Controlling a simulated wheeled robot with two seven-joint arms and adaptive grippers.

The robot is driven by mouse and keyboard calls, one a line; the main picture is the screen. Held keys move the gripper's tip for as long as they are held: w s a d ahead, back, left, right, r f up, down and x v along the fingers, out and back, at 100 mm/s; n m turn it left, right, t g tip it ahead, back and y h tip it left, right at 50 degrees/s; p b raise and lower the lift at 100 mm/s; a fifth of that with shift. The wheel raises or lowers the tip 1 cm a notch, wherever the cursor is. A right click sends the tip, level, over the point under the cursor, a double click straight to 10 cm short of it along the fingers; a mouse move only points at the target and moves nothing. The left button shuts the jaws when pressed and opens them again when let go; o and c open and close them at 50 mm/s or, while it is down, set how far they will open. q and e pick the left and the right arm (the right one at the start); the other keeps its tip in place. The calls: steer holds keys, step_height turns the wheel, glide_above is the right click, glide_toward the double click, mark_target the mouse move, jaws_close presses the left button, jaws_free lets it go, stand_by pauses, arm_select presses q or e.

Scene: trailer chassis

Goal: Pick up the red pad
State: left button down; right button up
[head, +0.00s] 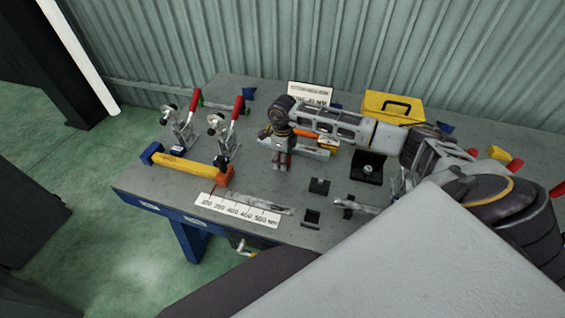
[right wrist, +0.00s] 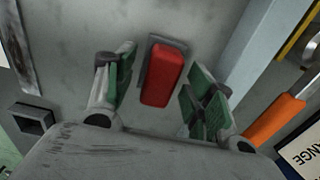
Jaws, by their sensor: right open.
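The red pad (right wrist: 163,77) is a small rounded red block in a dark grey holder on the grey table, seen in the right wrist view. My right gripper (right wrist: 161,92) is open, with one green-lined finger on each side of the pad and gaps between. In the head view my right gripper (head: 282,164) points down over the middle of the table, and its fingers mostly hide the pad. How far the fingertips are above the table is hard to tell. My left gripper is not in view.
An orange-handled tool (right wrist: 273,120) lies right of the gripper in the wrist view. A small dark square socket (right wrist: 33,118) is at left. In the head view, red-handled clamps (head: 233,122), a yellow bar (head: 185,167), a ruler plate (head: 238,207) and a yellow toolbox (head: 392,107) surround the gripper.

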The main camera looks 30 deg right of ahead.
steer(key=shift+c, duration=0.3)
steer(key=c, duration=1.1)
steer(key=shift+r, duration=0.2)
step_height(320, 180, up, 10)
steer(key=shift+f+b, duration=0.15)
steer(key=shift+b, duration=0.3)
steer(key=o, duration=0.4)
steer(key=shift+c, duration=1.1)
